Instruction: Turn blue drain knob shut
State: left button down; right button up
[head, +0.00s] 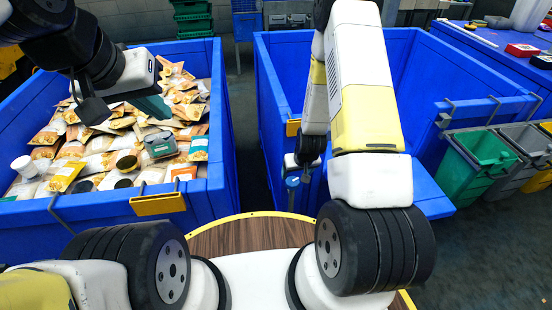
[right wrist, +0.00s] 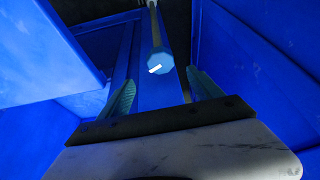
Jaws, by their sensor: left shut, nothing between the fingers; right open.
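The blue drain knob (right wrist: 160,62) shows in the right wrist view as a faceted light-blue cap with a short white mark on its face, slightly slanted. In the head view the knob (head: 292,182) sits low at the front of the right blue bin. My right gripper (right wrist: 160,77) is open, its teal fingers on either side of the line to the knob, which appears just beyond the fingertips; I see no contact. In the head view the right gripper (head: 303,160) is mostly hidden by its arm. My left gripper (head: 150,105) is shut and empty above the left bin.
The left blue bin (head: 222,130) holds many food packets and several jars. The right blue bin (head: 268,75) looks empty where visible. Blue walls (right wrist: 245,60) flank the knob closely. Green and grey bins (head: 485,150) stand at the right.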

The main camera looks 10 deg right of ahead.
aim_at(293, 182)
jog(key=x, duration=0.8)
jog(key=shift+s+a+f, duration=0.1)
jog(key=shift+f, duration=0.1)
jog(key=c, duration=1.4)
